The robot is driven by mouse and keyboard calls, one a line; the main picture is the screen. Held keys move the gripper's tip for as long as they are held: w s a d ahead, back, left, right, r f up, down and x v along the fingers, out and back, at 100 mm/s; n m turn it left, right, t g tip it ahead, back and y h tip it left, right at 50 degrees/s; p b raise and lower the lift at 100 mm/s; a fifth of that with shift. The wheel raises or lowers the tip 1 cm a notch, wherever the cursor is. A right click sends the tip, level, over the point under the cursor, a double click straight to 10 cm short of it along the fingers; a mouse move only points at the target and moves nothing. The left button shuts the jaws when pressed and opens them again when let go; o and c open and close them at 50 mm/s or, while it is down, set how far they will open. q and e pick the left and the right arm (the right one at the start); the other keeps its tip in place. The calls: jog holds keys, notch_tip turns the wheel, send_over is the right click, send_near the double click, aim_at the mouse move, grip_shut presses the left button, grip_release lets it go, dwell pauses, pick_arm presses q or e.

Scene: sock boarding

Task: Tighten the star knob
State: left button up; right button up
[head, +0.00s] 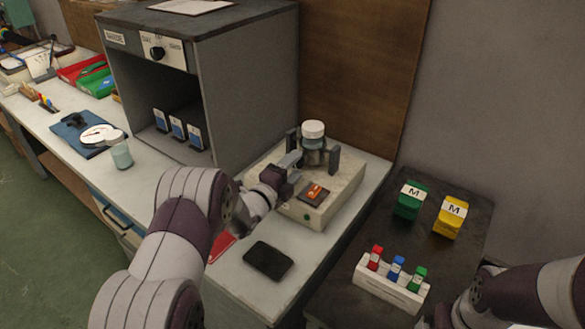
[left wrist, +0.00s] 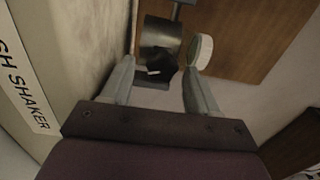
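A dark knob (left wrist: 162,72), which I take to be the star knob, shows in the left wrist view in front of a shiny metal cylinder (left wrist: 160,36). My left gripper (head: 293,160) is open beside the clamp on the shaker (head: 335,197) in the head view. Its two fingers (left wrist: 160,88) stand on either side of the knob in the wrist view, with gaps showing. I cannot tell whether they touch it. The knob cannot be made out in the head view. My right arm's end is at the lower right edge, its fingers not visible.
A white-lidded jar (head: 313,130) stands in the shaker's clamp, close to my left fingers. A grey cabinet (head: 250,80) is to the left. A black phone-like slab (head: 268,260) lies in front. A rack of coloured vials (head: 390,283) and two cartons stand on the dark table.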

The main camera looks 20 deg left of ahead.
pick_arm(q)
jog(key=v, duration=1.2)
jog(key=shift+s, duration=0.4)
jog(key=shift+a, duration=0.1)
